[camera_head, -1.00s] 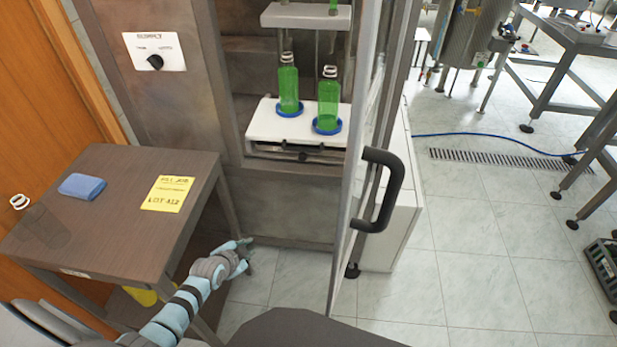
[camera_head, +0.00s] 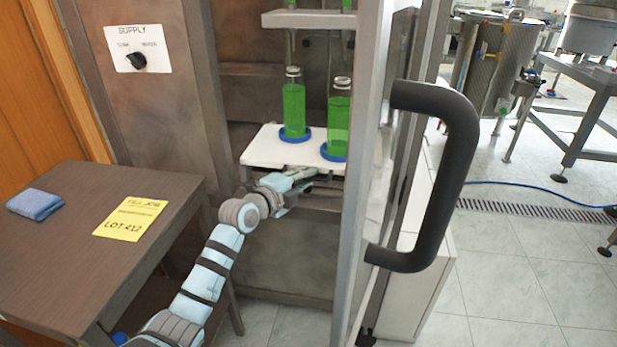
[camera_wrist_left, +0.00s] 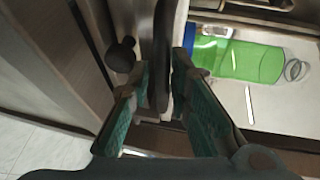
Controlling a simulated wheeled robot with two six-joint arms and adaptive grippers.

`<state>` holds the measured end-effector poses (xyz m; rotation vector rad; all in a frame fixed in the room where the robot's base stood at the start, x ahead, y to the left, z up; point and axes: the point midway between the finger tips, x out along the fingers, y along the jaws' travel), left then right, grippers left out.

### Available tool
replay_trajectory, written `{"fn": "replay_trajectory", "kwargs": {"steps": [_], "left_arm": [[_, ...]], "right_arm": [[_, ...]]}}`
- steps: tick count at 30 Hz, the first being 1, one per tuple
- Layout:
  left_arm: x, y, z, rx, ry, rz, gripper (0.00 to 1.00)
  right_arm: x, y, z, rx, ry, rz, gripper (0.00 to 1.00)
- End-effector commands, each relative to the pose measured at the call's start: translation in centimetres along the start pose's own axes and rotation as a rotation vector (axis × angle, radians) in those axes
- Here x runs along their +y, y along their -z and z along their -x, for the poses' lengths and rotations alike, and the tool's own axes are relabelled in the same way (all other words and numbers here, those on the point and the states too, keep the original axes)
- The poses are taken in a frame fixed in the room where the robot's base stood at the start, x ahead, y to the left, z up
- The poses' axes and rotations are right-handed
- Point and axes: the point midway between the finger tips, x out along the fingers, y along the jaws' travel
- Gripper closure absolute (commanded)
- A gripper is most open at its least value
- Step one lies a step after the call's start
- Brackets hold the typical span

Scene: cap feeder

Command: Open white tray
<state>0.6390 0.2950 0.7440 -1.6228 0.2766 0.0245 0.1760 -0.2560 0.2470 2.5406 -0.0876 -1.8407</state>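The white tray (camera_head: 262,150) sits inside the metal cabinet, carrying two green bottles (camera_head: 294,110) (camera_head: 339,122) upright on blue rings. It also shows at the right of the left wrist view (camera_wrist_left: 268,108). My left gripper (camera_head: 308,178) is at the tray's front edge, just below the white top. In the left wrist view my left gripper (camera_wrist_left: 160,72) has its fingers apart, one on each side of a dark handle bar (camera_wrist_left: 161,45). I cannot tell whether they touch it. My right gripper is in neither view.
The open glass door with a big black handle (camera_head: 455,170) stands right of the tray. A brown table (camera_head: 75,240) with a blue cloth (camera_head: 35,204) and yellow sign (camera_head: 130,219) is at left. A dark knob (camera_wrist_left: 121,55) is left of the fingers.

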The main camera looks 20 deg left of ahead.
Motion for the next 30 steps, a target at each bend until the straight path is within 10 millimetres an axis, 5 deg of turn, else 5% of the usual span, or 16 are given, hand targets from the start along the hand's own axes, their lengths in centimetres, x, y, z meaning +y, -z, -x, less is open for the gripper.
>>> {"fn": "replay_trajectory", "kwargs": {"steps": [9, 13, 30], "left_arm": [[0.1, -1.2, 0.5, -0.022, 0.0, 0.003, 0.82], [0.1, -1.4, 0.6, -0.025, 0.001, 0.005, 1.0], [0.2, -1.1, 0.6, -0.023, -0.001, 0.004, 1.0]], "right_arm": [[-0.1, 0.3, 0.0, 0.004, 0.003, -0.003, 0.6], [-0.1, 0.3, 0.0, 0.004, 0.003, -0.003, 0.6], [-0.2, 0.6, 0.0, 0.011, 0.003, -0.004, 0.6]]}}
